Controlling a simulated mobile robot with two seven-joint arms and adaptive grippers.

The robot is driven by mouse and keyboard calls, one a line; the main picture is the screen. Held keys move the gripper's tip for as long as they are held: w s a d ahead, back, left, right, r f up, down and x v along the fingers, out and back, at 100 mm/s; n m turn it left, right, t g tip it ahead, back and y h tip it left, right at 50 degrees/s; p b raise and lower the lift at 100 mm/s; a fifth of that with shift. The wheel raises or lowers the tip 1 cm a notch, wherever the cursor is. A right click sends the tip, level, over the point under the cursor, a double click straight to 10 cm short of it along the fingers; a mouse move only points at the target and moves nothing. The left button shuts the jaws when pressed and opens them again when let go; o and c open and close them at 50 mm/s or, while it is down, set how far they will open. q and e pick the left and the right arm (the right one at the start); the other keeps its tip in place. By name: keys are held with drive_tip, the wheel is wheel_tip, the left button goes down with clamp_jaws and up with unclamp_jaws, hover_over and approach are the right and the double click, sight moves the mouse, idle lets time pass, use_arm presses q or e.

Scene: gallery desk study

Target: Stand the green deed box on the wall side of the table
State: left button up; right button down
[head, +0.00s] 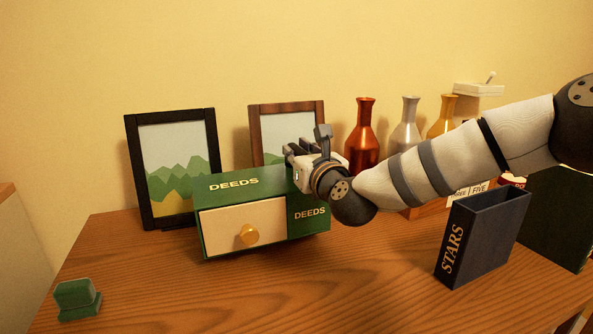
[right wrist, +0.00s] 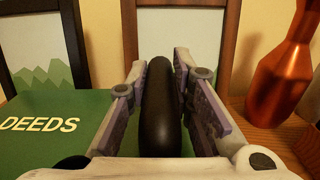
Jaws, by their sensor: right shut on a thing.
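The green deed box (head: 245,184) is marked DEEDS on its top and side. Its cream drawer front with a brass knob (head: 249,235) faces me. It is at the wall side of the table (head: 130,285), in front of two picture frames; I cannot tell if its base touches the wood. My right gripper (head: 303,150) is over the box's right part. In the right wrist view its fingers are shut on a black rounded bar (right wrist: 160,105), apparently the box's handle, with the green top (right wrist: 60,115) below. My left gripper is out of view.
A black frame (head: 133,150) and a brown frame (head: 321,113) stand behind the box. A red bottle (head: 365,125) and other bottles are right of them. A navy STARS holder (head: 487,235) stands front right. A small green object (head: 78,298) lies front left. The front middle is clear.

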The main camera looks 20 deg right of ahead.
drive_tip(key=shift+w+f, duration=0.25)
drive_tip(key=shift+w, duration=0.05)
wheel_tip(320, 180, down, 3)
drive_tip(key=shift+r, duration=0.1)
drive_tip(key=c, duration=1.4)
unclamp_jaws()
drive_tip(key=shift+s, duration=0.1)
drive_tip(key=s, duration=1.2)
drive_tip(key=shift+d, duration=0.2)
